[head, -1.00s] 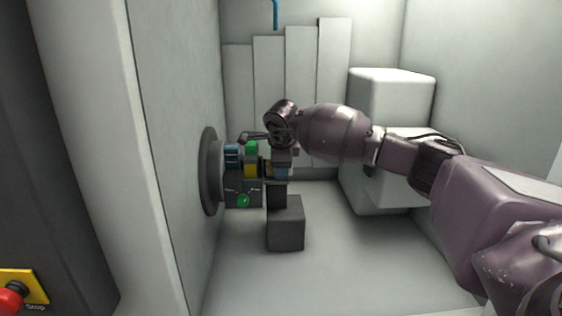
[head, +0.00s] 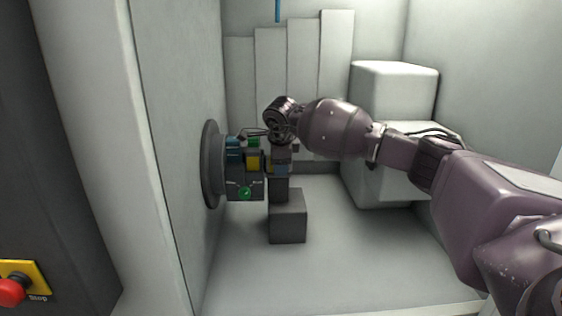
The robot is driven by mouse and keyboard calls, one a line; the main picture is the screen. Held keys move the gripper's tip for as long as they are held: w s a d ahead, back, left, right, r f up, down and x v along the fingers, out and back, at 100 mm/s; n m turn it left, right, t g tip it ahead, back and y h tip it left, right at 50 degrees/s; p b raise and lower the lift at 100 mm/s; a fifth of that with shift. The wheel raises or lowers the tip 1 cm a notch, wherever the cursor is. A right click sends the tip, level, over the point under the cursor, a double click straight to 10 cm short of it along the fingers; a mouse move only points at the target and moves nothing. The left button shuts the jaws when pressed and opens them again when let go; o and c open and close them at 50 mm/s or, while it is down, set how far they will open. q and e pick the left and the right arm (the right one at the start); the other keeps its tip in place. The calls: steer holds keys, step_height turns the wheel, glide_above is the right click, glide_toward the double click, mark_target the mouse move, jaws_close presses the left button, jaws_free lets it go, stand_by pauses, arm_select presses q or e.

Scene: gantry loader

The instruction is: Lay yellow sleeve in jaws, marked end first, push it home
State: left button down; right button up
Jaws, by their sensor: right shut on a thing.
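The yellow sleeve (head: 253,161) shows small in the head view, lying roughly level among the jaws of the round grey chuck (head: 211,165) on the left wall. A blue jaw part (head: 233,154) and a green one (head: 253,142) sit by it. My right gripper (head: 273,162) is shut at the sleeve's right end, just right of the jaws. Its fingers are small and partly hidden by the wrist. The marked end cannot be made out, nor whether the sleeve is fully seated. My left gripper is not in view.
A dark grey block with a post (head: 287,216) stands just below my right gripper. A large white box (head: 393,92) stands behind my right arm. A red stop button (head: 11,292) is at lower left. The floor at front is clear.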

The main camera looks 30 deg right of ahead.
steer(key=shift+w+a, duration=0.15)
steer(key=o, duration=1.2)
steer(key=shift+o, duration=0.2)
steer(key=shift+a+r, duration=0.15)
steer(key=shift+r, duration=0.35)
steer(key=v, duration=1)
steer(key=shift+p, duration=0.4)
